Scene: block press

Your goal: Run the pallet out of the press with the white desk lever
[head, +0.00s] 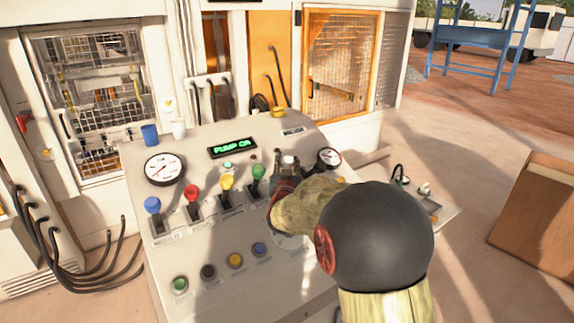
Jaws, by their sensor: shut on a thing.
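The control desk (215,285) fills the middle of the head view, with a row of levers across it. My gripper (287,178) is at the right end of this row, shut on the white desk lever (289,160). The lever's white knob shows just above my fingers; its shaft and slot are hidden by my gripper and arm. To its left stand a green lever (258,172), a yellow lever (227,183), a red lever (191,193) and a blue lever (153,205). The pallet cannot be made out.
A lit display (232,147) reads "PUMP ON". Gauges (165,168) and several push buttons (235,260) are on the desk. Behind are mesh-fronted machine openings (340,70). A brown box (535,215) is at right.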

